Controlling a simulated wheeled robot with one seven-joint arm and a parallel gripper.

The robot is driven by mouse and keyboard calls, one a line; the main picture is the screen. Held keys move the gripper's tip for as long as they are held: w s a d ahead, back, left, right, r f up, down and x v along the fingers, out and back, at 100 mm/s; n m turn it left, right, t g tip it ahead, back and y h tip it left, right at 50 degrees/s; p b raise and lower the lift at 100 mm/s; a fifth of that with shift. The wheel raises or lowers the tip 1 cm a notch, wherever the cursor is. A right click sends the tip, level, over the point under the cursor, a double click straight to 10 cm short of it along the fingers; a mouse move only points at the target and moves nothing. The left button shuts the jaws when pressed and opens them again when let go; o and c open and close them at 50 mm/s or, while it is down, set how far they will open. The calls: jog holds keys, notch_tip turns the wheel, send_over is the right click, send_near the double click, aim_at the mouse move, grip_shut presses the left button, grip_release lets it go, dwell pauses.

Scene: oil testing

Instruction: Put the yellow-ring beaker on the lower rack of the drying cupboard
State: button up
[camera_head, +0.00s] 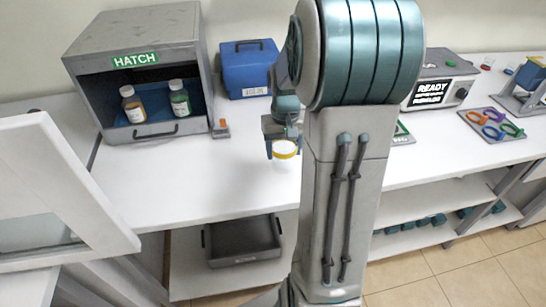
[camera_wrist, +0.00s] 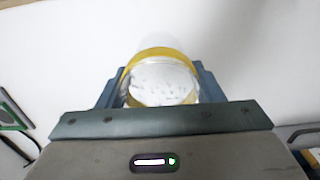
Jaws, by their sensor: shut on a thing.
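The yellow-ring beaker (camera_head: 284,157) is clear to whitish with a yellow band around it. At the left edge is a white-framed panel with a pane (camera_head: 55,190), which may be the cupboard's open door. No lower rack is identifiable.
A grey cabinet marked HATCH (camera_head: 140,60) holds two bottles on the left of the bench. A blue case (camera_head: 248,68) stands behind. A dark tray (camera_head: 242,240) lies on the shelf below. The bench (camera_head: 190,178) left of my gripper is clear.

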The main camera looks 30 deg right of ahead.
aim_at(274, 161)
jog(key=shift+w+a+f, duration=0.9)
jog(key=shift+w+a, duration=0.05)
jog(key=shift+a, duration=0.05)
jog(key=shift+f+p, duration=0.55)
jog(key=shift+f, duration=1.35)
jog(key=shift+f, duration=0.15)
jog(key=o, duration=1)
